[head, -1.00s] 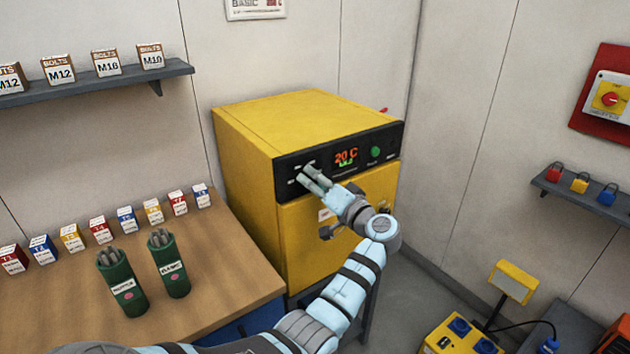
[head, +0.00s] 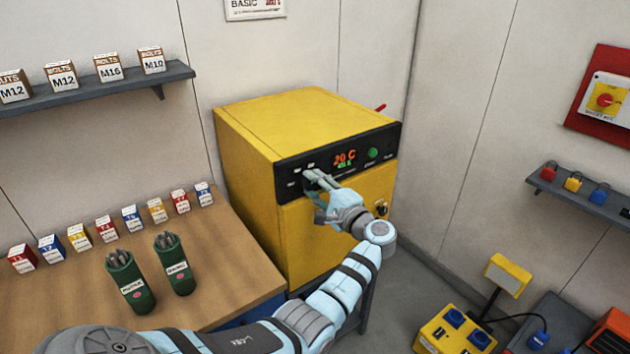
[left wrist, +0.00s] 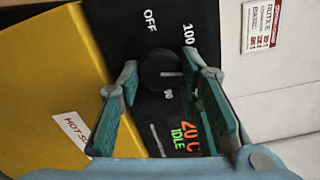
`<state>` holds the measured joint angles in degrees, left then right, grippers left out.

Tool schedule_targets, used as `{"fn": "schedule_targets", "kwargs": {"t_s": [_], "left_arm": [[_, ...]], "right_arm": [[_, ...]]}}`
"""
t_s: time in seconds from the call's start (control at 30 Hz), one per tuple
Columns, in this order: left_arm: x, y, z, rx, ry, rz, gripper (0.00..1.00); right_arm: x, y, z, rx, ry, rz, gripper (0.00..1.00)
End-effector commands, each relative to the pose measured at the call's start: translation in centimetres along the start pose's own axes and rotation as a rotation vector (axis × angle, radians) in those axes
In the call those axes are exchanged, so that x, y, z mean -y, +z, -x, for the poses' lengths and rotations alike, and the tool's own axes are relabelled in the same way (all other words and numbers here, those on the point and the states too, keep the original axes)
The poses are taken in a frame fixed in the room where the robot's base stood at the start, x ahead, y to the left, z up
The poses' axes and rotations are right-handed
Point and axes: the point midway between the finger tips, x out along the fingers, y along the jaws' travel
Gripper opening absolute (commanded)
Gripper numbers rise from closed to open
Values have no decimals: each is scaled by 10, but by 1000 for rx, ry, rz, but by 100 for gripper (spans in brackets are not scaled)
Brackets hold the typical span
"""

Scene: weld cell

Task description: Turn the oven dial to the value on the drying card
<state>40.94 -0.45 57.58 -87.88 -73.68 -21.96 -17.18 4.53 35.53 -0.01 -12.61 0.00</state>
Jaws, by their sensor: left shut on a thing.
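The yellow oven (head: 250,130) stands against the wall, with a black control panel (head: 290,165) across its front top.
A wooden bench (head: 215,235) left of the oven holds two green rod canisters (head: 130,282) and a row of small boxes. A shelf (head: 110,88) with bolt boxes is above. A yellow power unit (head: 450,332) stands on the right. A green button (head: 373,153) is right of the display.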

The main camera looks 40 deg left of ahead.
Motion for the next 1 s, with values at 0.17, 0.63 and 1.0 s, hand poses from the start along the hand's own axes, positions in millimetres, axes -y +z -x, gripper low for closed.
{"fn": "schedule_targets", "kwargs": {"t_s": [0.17, 0.63, 1.0], "left_arm": [[-2, 0, 1, -1, 7, -134, 5], [-4, 0, 1, -2, 7, -295, 5], [-5, 0, 1, -2, 6, -299, 5]], "right_arm": [[-1, -1, 10, 0, 0, 0, 0], [-1, -2, 17, 0, 0, 0, 0], [-1, -2, 17, 0, 0, 0, 0]]}}
